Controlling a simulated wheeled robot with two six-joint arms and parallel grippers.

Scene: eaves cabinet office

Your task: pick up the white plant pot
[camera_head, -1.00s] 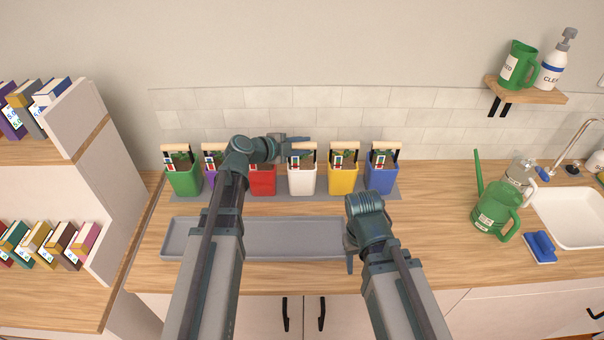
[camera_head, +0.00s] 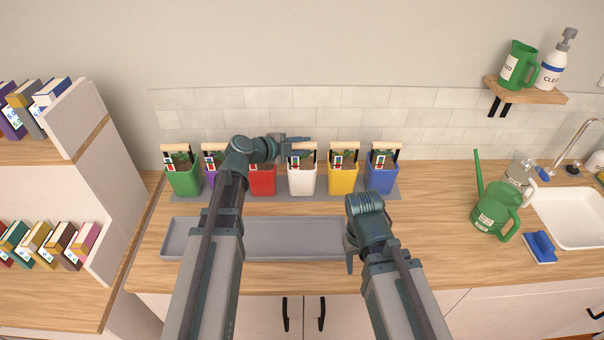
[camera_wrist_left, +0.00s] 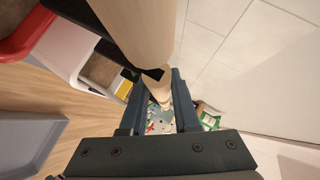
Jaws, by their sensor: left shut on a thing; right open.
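The white plant pot (camera_head: 302,182) stands upright in a row of coloured pots, between the red and yellow ones. A pale wooden bar handle (camera_head: 303,145) spans its top, with a plant and label below. My left gripper (camera_head: 297,148) reaches it from the left and is shut on this handle. In the left wrist view the handle (camera_wrist_left: 140,28) runs between the fingers, and part of the white pot (camera_wrist_left: 65,42) shows at upper left. My right gripper (camera_head: 349,262) is open and empty, low over the right end of the grey tray.
Red (camera_head: 262,181), yellow (camera_head: 343,179), blue (camera_head: 380,178), green (camera_head: 184,181) and purple (camera_head: 211,177) pots share a grey mat. An empty grey tray (camera_head: 290,238) lies in front. A green watering can (camera_head: 496,210) and sink (camera_head: 570,215) are at right.

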